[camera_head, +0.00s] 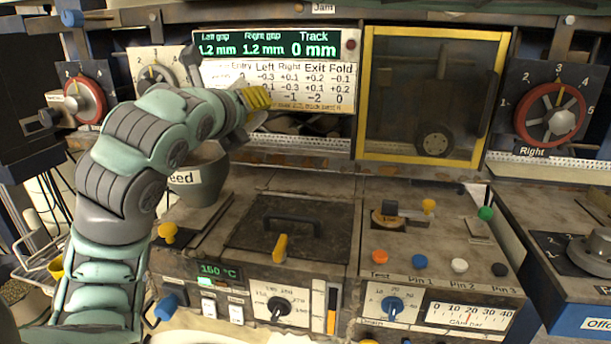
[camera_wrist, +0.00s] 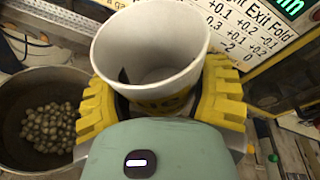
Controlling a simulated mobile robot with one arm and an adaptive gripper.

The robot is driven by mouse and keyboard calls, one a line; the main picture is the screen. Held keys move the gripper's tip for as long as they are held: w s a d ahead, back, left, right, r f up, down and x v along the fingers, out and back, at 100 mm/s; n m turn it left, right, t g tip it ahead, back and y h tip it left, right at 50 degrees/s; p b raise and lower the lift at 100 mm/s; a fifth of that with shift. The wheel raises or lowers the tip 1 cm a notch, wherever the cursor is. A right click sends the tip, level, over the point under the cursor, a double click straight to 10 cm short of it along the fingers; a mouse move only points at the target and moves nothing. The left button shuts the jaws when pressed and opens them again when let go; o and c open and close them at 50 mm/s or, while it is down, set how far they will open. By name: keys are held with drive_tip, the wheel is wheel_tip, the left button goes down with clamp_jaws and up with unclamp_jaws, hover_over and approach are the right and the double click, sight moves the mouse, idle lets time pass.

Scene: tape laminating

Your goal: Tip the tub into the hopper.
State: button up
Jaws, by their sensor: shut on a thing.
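The white tub (camera_wrist: 150,45) is in my gripper (camera_wrist: 160,105), between its yellow fingers. Its open mouth shows in the wrist view. A dark patch shows on its inner left side, and I see no pellets in the visible part. In the head view my gripper (camera_head: 257,97) is in front of the display panel, above and right of the hopper; the tub is mostly hidden there. The grey hopper (camera_head: 205,178), labelled "Feed", is partly behind my arm. In the wrist view the hopper (camera_wrist: 20,88) lies left of the tub, apart from it, with brownish pellets inside.
The display panel (camera_head: 277,45) is close behind my gripper. A yellow-framed window (camera_head: 430,90) is to its right. A yellow knob (camera_head: 168,233) stands before the hopper. A hatch with a bar handle (camera_head: 292,222) lies right of the hopper. A bin of pellets (camera_head: 18,292) is at lower left.

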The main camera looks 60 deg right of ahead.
drive_tip(key=shift+s+d+f+m+y+p, duration=0.45)
drive_tip(key=shift+s+d+f+m, duration=0.3)
drive_tip(key=shift+m, duration=0.35)
drive_tip(key=shift+s+d+f+m+t+y+b, duration=0.25)
drive_tip(key=shift+f+m, duration=0.25)
drive_tip(key=shift+f, duration=0.75)
drive_tip(key=shift+s+d+f+m+t+y+b, duration=0.25)
drive_tip(key=shift+f+m+y, duration=0.2)
drive_tip(key=shift+f, duration=0.85)
drive_tip(key=shift+s+d+f+m+t+y+b, duration=0.15)
drive_tip(key=shift+s+f+m+t+y+b, duration=0.3)
drive_tip(key=shift+f, duration=0.8)
drive_tip(key=shift+w, duration=0.1)
